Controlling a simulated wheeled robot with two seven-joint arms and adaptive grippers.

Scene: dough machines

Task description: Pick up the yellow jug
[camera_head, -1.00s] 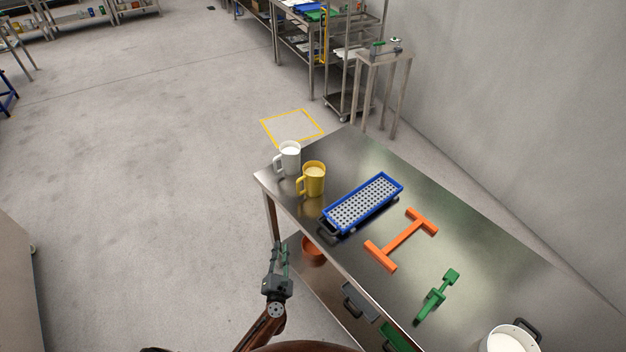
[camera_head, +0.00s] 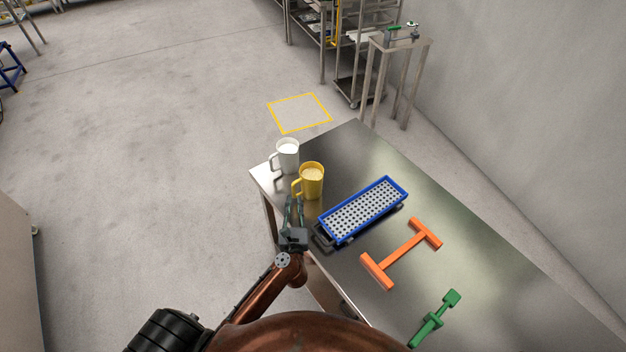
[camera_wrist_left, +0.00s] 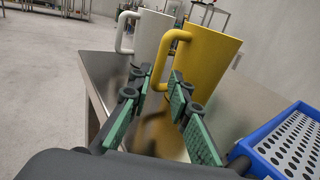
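The yellow jug (camera_head: 312,182) stands upright near the far left end of the steel table, with its handle towards the left. In the left wrist view the yellow jug (camera_wrist_left: 203,62) is straight ahead, its handle on its left side. My left gripper (camera_head: 294,204) is just in front of the jug at the table's edge. In the left wrist view its green-padded fingers (camera_wrist_left: 160,108) are apart, with nothing held between them. The fingertips appear close to the jug's handle; whether they touch it cannot be told. My right gripper is not in view.
A white jug (camera_head: 286,155) stands just behind and left of the yellow one. A blue perforated tray (camera_head: 403,190) lies to the right. An orange T-ended tool (camera_head: 402,253) and a green tool (camera_head: 436,318) lie nearer. The table's right side (camera_head: 480,245) is clear.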

